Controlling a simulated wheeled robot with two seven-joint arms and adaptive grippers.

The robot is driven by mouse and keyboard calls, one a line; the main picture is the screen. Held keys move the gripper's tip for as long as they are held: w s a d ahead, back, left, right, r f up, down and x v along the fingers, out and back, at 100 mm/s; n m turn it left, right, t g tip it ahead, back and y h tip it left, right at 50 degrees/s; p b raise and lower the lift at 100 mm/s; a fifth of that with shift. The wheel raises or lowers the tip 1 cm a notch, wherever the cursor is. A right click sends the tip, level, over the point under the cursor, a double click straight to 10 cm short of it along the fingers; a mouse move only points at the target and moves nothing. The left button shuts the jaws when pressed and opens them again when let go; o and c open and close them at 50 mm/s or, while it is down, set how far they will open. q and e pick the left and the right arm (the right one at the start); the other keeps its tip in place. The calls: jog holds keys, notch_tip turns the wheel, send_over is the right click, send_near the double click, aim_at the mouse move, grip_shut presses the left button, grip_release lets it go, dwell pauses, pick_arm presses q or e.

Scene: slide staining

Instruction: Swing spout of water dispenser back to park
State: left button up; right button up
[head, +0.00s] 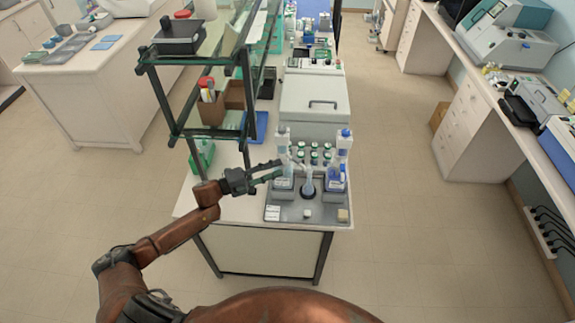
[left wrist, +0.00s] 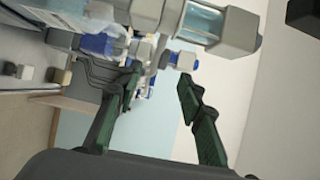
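Two bottle-top dispensers stand on a grey tray (head: 325,214) at the bench's near end. The left dispenser (head: 283,140) has a pale top; the right one (head: 341,150) has a blue cap. I cannot read which holds water. A clear vessel (head: 308,184) stands between them. My left gripper (head: 279,169) is at the left dispenser, its fingers open, partly covering it. In the left wrist view the two green-padded fingers (left wrist: 160,88) are apart with nothing clamped between them. A clear, grey-ended dispenser part (left wrist: 203,22) lies just beyond the fingertips. My right gripper is not in view.
Several green-capped bottles (head: 314,155) stand behind the vessel. A grey lidded box (head: 315,97) sits farther back. A small white block and a yellowish block (head: 342,215) lie on the tray's front.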

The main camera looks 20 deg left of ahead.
pick_arm(q)
jog(key=v, duration=0.3)
jog(key=shift+s+a, duration=0.15)
